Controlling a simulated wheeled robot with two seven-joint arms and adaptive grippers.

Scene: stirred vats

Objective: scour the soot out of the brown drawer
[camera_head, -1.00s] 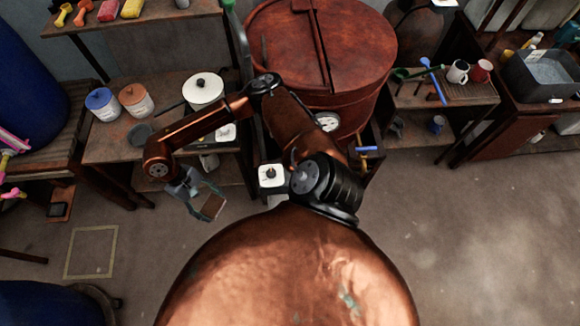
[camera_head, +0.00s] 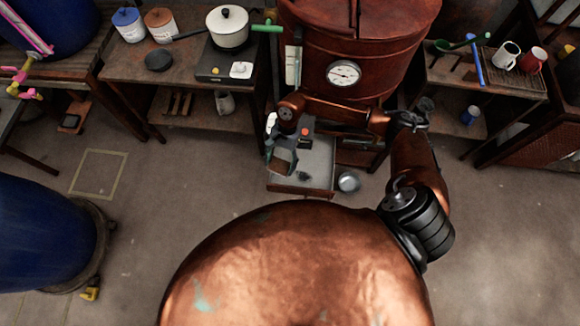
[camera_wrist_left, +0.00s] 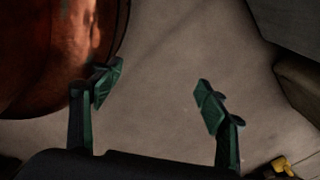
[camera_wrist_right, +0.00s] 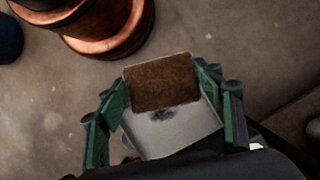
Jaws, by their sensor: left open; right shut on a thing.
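The brown drawer (camera_head: 318,194) stands pulled out below the red vat in the head view, with a pale grey inside. A dark smudge of soot (camera_head: 303,176) lies near its front. My right gripper (camera_head: 282,163) is over the drawer's left part and hides some of it. In the right wrist view it is shut on a brown pad (camera_wrist_right: 165,82). A pale surface (camera_wrist_right: 185,130) with a dark smudge shows against the pad there; I cannot tell whether it is the drawer or part of the tool. My left gripper (camera_wrist_left: 158,95) is open and empty over bare floor.
The red vat (camera_head: 365,40) with a gauge stands behind the drawer. A metal bowl (camera_head: 348,182) is just right of it. A table with a white pot (camera_head: 228,30) is at left, a shelf with mugs (camera_head: 507,56) at right. A blue barrel (camera_head: 40,235) stands front left; floor between is clear.

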